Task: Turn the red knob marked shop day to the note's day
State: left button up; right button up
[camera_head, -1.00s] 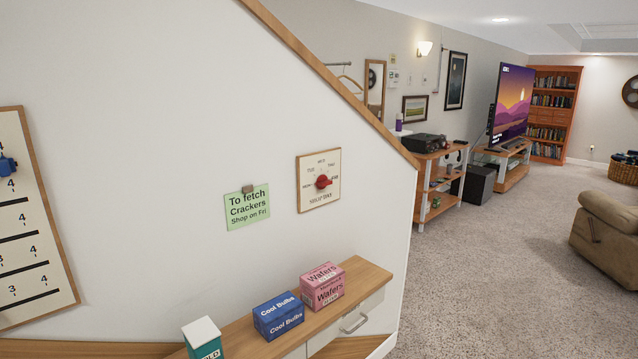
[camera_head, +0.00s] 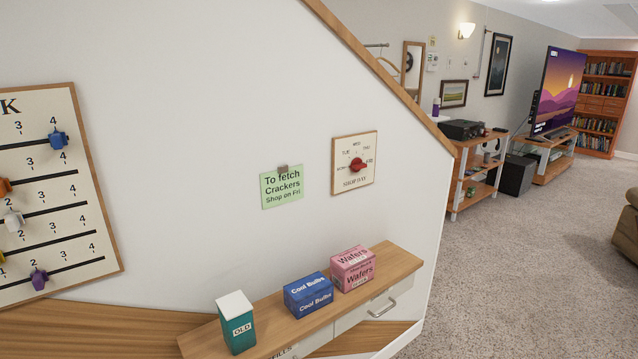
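The red knob (camera_head: 357,164) sits in the middle of a cream, wood-framed dial board (camera_head: 342,183) on the white wall. Day words ring the knob, and "SHOP DAY" is printed below it. The knob looks turned towards the right side, but the exact day it points at is too small to tell. A green note (camera_head: 282,187) hangs left of the board under a small brown clip. It reads "To fetch Crackers Shop on Fri". Neither of my grippers shows in the head view.
A wooden-topped cabinet (camera_head: 398,262) below the dial carries a pink Wafers box (camera_head: 352,270), a blue Cool Bulbs box (camera_head: 308,296) and a teal OLD carton (camera_head: 237,328). A board with coloured sliders (camera_head: 100,215) hangs at left. Carpet (camera_head: 530,270) is open at right.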

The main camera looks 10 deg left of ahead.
aim_at(357, 165)
jog(key=i+l, duration=0.15)
jog(key=l, duration=0.25)
jog(key=i+l+u, duration=0.1)
jog(key=l, duration=0.25)
jog(key=i+l, duration=0.25)
jog(key=l, duration=0.15)
jog(key=i+l+u, duration=0.1)
jog(key=l, duration=0.3)
jog(key=i+l, duration=0.15)
jog(key=l, duration=0.25)
jog(key=i+l+u, duration=0.1)
jog(key=l, duration=0.3)
